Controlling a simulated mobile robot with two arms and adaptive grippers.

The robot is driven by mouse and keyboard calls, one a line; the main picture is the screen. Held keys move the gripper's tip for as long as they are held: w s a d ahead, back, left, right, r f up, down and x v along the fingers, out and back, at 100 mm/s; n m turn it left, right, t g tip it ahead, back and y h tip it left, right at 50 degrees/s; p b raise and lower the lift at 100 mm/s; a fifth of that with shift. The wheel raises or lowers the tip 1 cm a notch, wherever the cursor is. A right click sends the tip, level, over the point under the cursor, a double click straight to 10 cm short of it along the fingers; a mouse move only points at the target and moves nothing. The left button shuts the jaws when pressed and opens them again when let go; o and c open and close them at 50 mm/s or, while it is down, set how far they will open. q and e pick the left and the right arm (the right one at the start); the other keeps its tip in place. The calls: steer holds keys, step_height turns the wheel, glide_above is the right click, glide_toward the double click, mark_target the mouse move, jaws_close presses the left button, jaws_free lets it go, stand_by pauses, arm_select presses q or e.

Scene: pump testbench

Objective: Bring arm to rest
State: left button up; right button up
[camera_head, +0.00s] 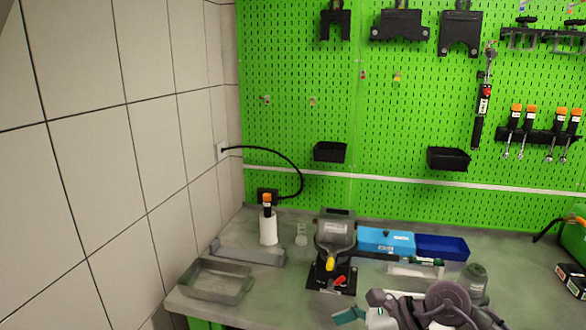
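A grey-purple arm of mine with a large round joint (447,302) shows at the bottom edge, right of centre, over the front of the workbench. I take it for my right arm. A small teal part (348,315) sticks out at its left end; I cannot tell if it is a fingertip. The fingers are not clear, so I cannot tell whether that gripper is open or shut. My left arm and its gripper are not in view.
The workbench (185,303) holds a grey tray (215,284), a white bottle with orange top (268,228), a dark pump-like device (335,235), and blue bins (386,241). A green pegboard (300,60) with tools stands behind. A tiled wall (90,160) bounds the left.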

steer(key=s+a+r+m+t+y, duration=0.1)
steer(key=a+r+m+t+y, duration=0.2)
steer(key=a+r+m+y, duration=0.3)
steer(key=w+d+r+m+t, duration=0.1)
steer(key=d+r+m+t, duration=0.4)
steer(key=m+t, duration=0.45)
steer(key=w+d+f+m+t+h, duration=0.2)
steer(key=d+m+t+h, duration=0.4)
steer(key=m+h, duration=0.65)
steer(key=s+d+f+m+g+h, duration=0.3)
steer(key=d+f+m, duration=0.1)
steer(key=f+m, duration=0.35)
steer(key=s+d+f+m+g+h, duration=0.3)
steer(key=d+f+m, duration=0.2)
steer(key=f+m, duration=0.25)
steer(key=s+a+f+m+g+y, duration=0.1)
steer(key=s+f+m+g, duration=0.2)
steer(key=s+f+g, duration=0.5)
steer(key=s+f+m+g, duration=0.2)
steer(key=s+f+g, duration=0.15)
steer(key=s, duration=0.85)
step_height(320, 180, down, 25)
steer(key=s, duration=0.1)
steer(key=s+d+f+g, duration=0.1)
steer(key=s+d+f, duration=0.1)
steer(key=s+f, duration=1.4)
steer(key=shift+s+d+f+g, duration=0.2)
steer(key=shift+f+g, duration=0.1)
steer(key=shift+f, duration=0.65)
